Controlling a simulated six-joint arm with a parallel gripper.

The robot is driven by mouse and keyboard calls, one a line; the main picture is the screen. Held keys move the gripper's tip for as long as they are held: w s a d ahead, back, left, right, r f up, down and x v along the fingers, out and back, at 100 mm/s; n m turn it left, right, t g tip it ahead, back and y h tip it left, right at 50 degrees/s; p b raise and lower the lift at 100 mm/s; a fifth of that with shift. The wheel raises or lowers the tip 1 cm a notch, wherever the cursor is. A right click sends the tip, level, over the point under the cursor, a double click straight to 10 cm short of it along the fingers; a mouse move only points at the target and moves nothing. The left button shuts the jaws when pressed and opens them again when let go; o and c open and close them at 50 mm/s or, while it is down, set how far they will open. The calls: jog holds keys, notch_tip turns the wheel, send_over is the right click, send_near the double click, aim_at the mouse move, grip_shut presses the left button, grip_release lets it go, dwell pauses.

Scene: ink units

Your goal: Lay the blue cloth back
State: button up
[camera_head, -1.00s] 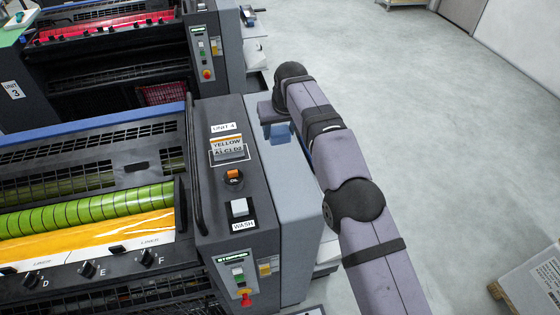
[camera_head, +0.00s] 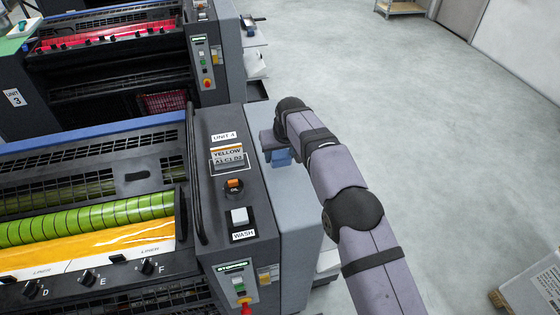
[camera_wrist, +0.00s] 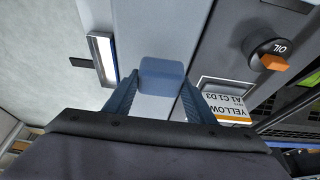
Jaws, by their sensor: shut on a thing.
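The blue cloth (camera_wrist: 162,78) shows as a small folded pad between the two fingers of my gripper (camera_wrist: 160,100) in the wrist view. The gripper is shut on it, with one finger at each side. In the head view the cloth (camera_head: 281,158) shows just below my gripper (camera_head: 268,143), over the grey-blue side cover (camera_head: 290,205) of unit 4. I cannot tell whether the cloth touches that cover.
The unit 4 panel (camera_head: 228,190), with its OIL knob (camera_wrist: 272,58) and WASH switch (camera_head: 239,216), stands directly beside my gripper. A black rail (camera_head: 194,170) rises along the panel's left edge. Green and yellow rollers lie further left. Open floor is at right.

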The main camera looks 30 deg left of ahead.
aim_at(280, 162)
jog(key=shift+f+p, duration=0.9)
jog(key=shift+f, duration=1)
jog(key=shift+f, duration=0.2)
jog(key=o, duration=0.9)
jog(key=shift+o, duration=0.2)
jog(key=shift+r, duration=0.15)
jog(key=shift+r, duration=0.15)
jog(key=b+v, duration=0.5)
jog(key=v, duration=0.6)
jog(key=shift+r, duration=0.35)
jog(key=shift+s+d, duration=0.1)
jog(key=shift+d, duration=0.05)
